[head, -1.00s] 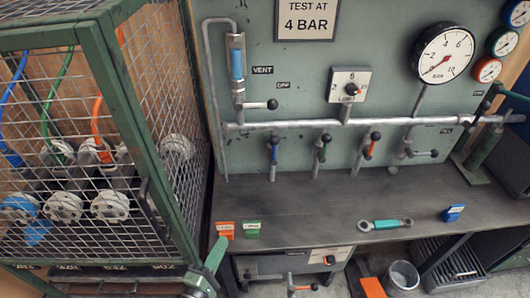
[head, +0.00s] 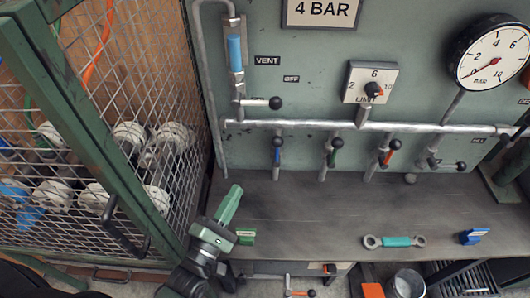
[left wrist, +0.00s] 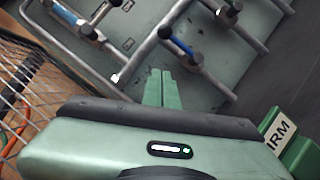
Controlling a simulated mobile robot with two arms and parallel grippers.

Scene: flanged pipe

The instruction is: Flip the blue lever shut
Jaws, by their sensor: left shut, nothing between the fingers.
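The blue lever (head: 277,154) is on the leftmost of the short drop pipes below the horizontal pipe. Its black knob is uppermost, and the handle looks in line with its pipe. In the left wrist view the blue lever (left wrist: 179,46) lies beyond the fingertips, up and slightly right. My left gripper (head: 232,192) is shut and empty, above the bench's front left part, below and left of the lever and apart from it. Its closed green fingers also show in the left wrist view (left wrist: 160,75). My right gripper is not in view.
Levers with green (head: 332,157) and orange (head: 385,155) handles stand to the right. The black-knobbed vent lever (head: 262,103) is above. A mesh cage (head: 75,110) flanks the left.

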